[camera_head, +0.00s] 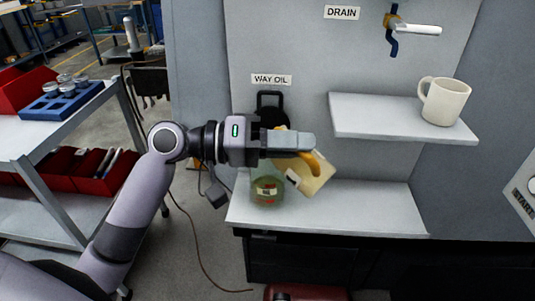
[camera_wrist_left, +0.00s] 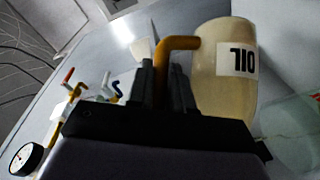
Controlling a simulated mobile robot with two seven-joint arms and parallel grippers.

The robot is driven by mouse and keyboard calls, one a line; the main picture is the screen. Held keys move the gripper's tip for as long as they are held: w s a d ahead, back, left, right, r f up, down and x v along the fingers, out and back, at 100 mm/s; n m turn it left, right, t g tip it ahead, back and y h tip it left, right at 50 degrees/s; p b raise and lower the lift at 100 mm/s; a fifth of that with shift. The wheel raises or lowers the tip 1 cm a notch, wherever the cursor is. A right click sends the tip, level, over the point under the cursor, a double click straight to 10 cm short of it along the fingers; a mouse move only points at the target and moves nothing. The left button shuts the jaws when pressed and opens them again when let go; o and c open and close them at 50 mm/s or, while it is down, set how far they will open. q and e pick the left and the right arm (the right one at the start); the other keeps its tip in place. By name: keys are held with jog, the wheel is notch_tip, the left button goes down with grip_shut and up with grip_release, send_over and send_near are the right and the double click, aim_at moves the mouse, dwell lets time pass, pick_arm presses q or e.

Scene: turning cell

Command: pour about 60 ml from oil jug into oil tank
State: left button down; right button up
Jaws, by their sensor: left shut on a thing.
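My left gripper (camera_head: 305,146) is shut on the orange handle (camera_head: 313,162) of the cream oil jug (camera_head: 318,182). The jug is tilted, beside and partly above the clear greenish oil tank (camera_head: 267,190). In the left wrist view, the gripper (camera_wrist_left: 162,82) holds the handle, and the jug (camera_wrist_left: 222,78) shows its OIL label. The tank (camera_wrist_left: 292,145) is at the right edge there. The tank stands on a grey ledge under the WAY OIL sign, with a red marking on its front. My gripper hides its top and the jug's mouth; I see no stream. My right gripper is not in view.
A white mug (camera_head: 445,101) stands on the upper shelf (camera_head: 390,116) to the right. A drain valve (camera_head: 410,27) is on the wall above. A black lid-like part (camera_head: 268,101) rises behind my gripper. The ledge (camera_head: 375,205) right of the jug is clear.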

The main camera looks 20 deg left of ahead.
pick_arm(q)
jog(key=shift+s+d+r+m+y+p, duration=0.1)
jog(key=shift+s+d+m+y+p, duration=0.1)
jog(key=shift+d+m+y+p, duration=0.4)
jog(key=shift+a+b, duration=0.1)
jog(key=shift+b, duration=0.2)
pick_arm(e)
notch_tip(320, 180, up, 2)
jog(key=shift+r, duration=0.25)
pick_arm(q)
jog(key=shift+d+f+m+y+p, duration=0.35)
jog(key=shift+y+p, duration=0.35)
jog(key=shift+p, duration=0.3)
jog(key=shift+d+f, duration=0.1)
jog(key=shift+f, duration=0.1)
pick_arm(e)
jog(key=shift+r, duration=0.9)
pick_arm(q)
jog(key=shift+m+g+y, duration=0.25)
jog(key=shift+g+y, duration=0.05)
